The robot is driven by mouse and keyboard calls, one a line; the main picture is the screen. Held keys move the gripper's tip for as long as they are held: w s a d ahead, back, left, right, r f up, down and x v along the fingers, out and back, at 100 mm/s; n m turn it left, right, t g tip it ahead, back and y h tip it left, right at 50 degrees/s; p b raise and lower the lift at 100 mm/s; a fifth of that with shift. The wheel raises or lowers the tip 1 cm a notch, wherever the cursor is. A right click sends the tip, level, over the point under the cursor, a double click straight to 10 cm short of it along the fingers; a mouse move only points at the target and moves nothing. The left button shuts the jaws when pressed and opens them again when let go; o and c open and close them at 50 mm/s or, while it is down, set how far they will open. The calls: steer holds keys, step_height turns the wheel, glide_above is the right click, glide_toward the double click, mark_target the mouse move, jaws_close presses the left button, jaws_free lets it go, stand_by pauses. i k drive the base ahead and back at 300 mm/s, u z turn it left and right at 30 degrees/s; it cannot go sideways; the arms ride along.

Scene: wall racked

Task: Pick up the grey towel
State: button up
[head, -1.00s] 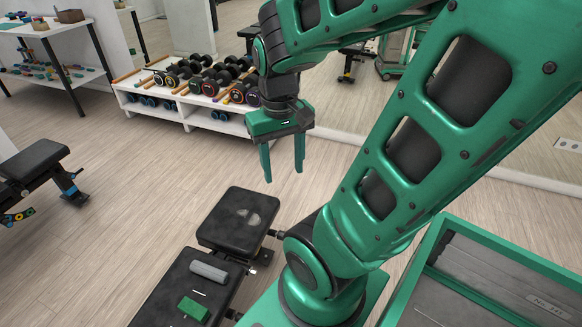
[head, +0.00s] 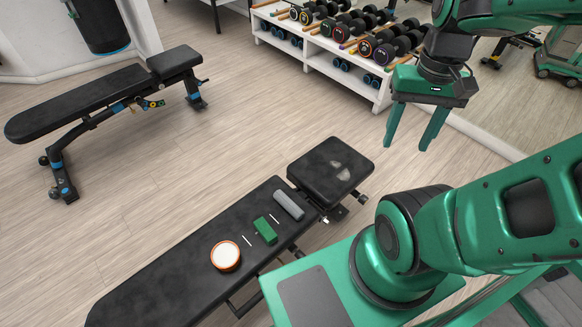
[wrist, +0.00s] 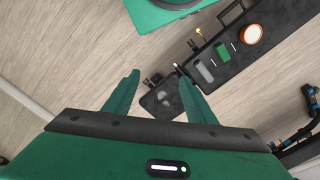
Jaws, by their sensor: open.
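The grey towel (head: 288,205) is a rolled grey cylinder lying on the black bench (head: 160,285), near the gap before the bench's separate seat pad (head: 331,168). It also shows in the wrist view (wrist: 205,71), beyond my fingers and to the right. A green block (head: 265,230) lies beside it on the bench, with a thin white stick on either side of the block. My gripper (head: 411,142) is open and empty, pointing down. It hangs above the floor, to the right of the seat pad in the head view and well apart from the towel.
A round orange-rimmed white item (head: 225,256) lies farther down the same bench. A second black bench (head: 110,90) stands at the left. A white rack (head: 340,68) with several dumbbells is behind. Open wood floor (head: 190,180) lies between the benches.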

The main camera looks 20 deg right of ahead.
mark_target(289, 205)
steer(key=u, duration=1.6)
steer(key=k, duration=1.9)
steer(key=z, duration=0.5)
steer(key=i, duration=1)
steer(key=u, duration=0.05)
